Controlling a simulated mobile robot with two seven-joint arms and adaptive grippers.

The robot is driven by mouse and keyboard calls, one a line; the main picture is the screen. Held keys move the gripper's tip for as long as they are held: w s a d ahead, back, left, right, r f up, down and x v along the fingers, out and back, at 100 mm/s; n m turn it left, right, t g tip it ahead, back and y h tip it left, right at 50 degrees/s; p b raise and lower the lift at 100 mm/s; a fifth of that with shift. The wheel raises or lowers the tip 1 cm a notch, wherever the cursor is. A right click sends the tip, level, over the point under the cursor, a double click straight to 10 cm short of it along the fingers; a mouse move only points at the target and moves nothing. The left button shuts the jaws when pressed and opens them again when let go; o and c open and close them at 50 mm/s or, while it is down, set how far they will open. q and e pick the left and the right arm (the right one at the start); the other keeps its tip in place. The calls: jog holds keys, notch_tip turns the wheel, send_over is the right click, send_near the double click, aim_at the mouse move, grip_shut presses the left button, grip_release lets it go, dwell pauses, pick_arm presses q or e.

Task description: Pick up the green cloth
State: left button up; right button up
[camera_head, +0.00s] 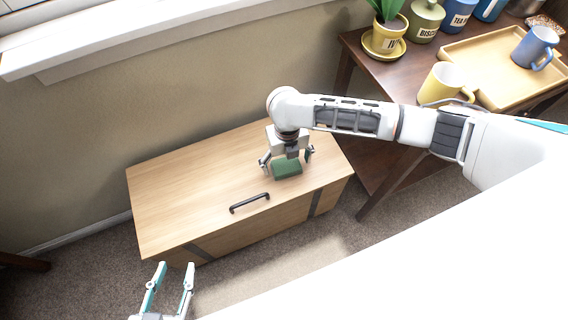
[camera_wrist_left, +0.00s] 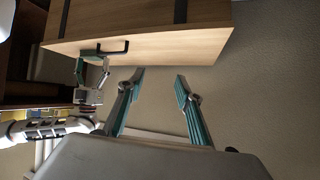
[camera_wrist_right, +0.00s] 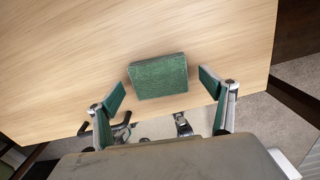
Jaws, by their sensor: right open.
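The green cloth (camera_head: 287,170) is a small folded block lying on top of the wooden chest, near its right front. It also shows in the right wrist view (camera_wrist_right: 158,76), lying flat between and just beyond the fingertips. My right gripper (camera_head: 287,160) is open above the cloth, one finger to each side of it; in the right wrist view the open fingers (camera_wrist_right: 160,88) show gaps to the cloth on both sides. My left gripper (camera_head: 172,268) is open and empty in front of the chest; its fingers also show in the left wrist view (camera_wrist_left: 160,82).
The wooden chest (camera_head: 190,185) has a black handle (camera_head: 250,203) on its lid. A dark table (camera_head: 385,85) at right holds a yellow mug (camera_head: 442,84), a wooden tray (camera_head: 490,50) with a blue mug (camera_head: 535,47), a plant pot (camera_head: 386,38) and canisters. The chest's left top is clear.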

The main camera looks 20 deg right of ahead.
aim_at(286, 162)
jog(key=shift+f, duration=0.65)
jog(key=shift+w+r, duration=0.1)
jog(key=shift+r, duration=0.05)
jog(key=c, duration=0.8)
jog(key=shift+c, duration=1)
jog(key=r, duration=0.1)
jog(key=r+p, duration=0.1)
jog(key=r, duration=0.1)
jog(key=r+p, duration=0.1)
jog(key=r, duration=0.1)
jog(key=shift+w, duration=0.25)
notch_tip(286, 162, up, 2)
jog(key=shift+r+p, duration=0.2)
jog(key=shift+p, duration=0.25)
pick_arm(q)
jog(key=a+p, duration=0.2)
jog(key=p, duration=0.1)
jog(key=a+y+p, duration=0.1)
jog(key=shift+s+a+r+p, duration=0.15)
jog(key=shift+s+r+p, duration=0.05)
jog(key=shift+s+p, duration=0.2)
pick_arm(e)
notch_tip(286, 162, up, 13)
jog(key=shift+s+f, duration=0.15)
jog(key=shift+s, duration=0.15)
